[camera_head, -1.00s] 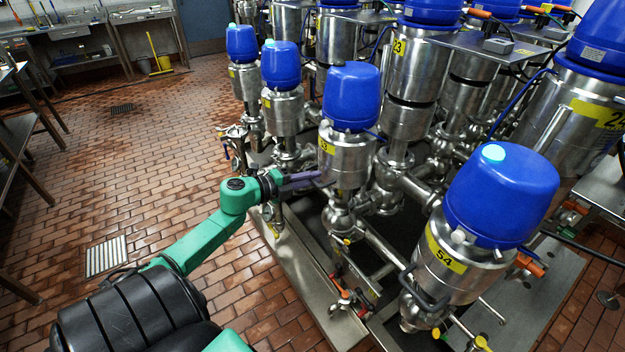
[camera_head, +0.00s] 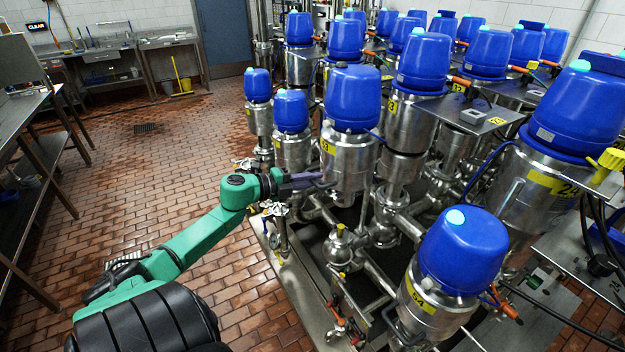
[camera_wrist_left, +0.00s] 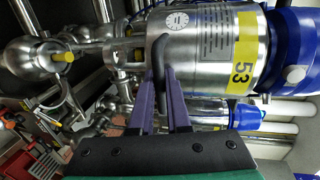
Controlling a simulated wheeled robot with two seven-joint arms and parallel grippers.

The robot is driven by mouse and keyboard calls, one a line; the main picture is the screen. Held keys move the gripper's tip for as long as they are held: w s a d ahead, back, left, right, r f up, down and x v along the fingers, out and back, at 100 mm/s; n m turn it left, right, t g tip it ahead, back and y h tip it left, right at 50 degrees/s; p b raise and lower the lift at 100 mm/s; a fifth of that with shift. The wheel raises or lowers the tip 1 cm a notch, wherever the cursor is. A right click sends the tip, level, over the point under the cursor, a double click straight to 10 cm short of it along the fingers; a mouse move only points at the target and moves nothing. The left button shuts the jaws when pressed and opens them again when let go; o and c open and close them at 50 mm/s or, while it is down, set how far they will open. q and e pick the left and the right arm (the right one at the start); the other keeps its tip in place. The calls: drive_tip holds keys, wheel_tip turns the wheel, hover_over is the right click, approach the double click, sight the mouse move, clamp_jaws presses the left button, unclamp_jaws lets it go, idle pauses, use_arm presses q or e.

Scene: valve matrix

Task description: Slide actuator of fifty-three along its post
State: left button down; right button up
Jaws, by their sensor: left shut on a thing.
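The actuator of fifty-three (camera_head: 349,162) is a steel cylinder with a blue cap and a yellow label, upright in the head view. It stands clear above its round steel valve body (camera_head: 340,247), with a gap and a thin post (camera_head: 364,208) between. The wrist view shows the actuator (camera_wrist_left: 205,50) lying sideways, with its label "53" readable. My left gripper (camera_head: 306,180) reaches its left side. In the wrist view its purple fingers (camera_wrist_left: 163,75) are shut on the dark curved handle (camera_wrist_left: 158,48) of the actuator. My right gripper is not in view.
Actuator 54 (camera_head: 462,250) stands at the near right, lower than 53. Two smaller blue-capped units (camera_head: 291,112) (camera_head: 258,86) stand behind to the left. Actuator 23 (camera_head: 410,105) stands behind to the right. The brick floor (camera_head: 170,190) at the left is open.

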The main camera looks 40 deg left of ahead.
use_arm(q)
drive_tip(key=c, duration=1.2)
unclamp_jaws()
drive_tip(key=shift+r, duration=0.4)
drive_tip(key=shift+o, duration=0.2)
drive_tip(key=shift+f, duration=0.1)
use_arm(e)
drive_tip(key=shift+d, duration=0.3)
use_arm(q)
drive_tip(key=shift+f, duration=0.1)
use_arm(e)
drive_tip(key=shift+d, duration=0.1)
use_arm(q)
drive_tip(key=b+v, duration=0.2)
drive_tip(key=v, duration=1.2)
drive_tip(key=shift+s, duration=0.3)
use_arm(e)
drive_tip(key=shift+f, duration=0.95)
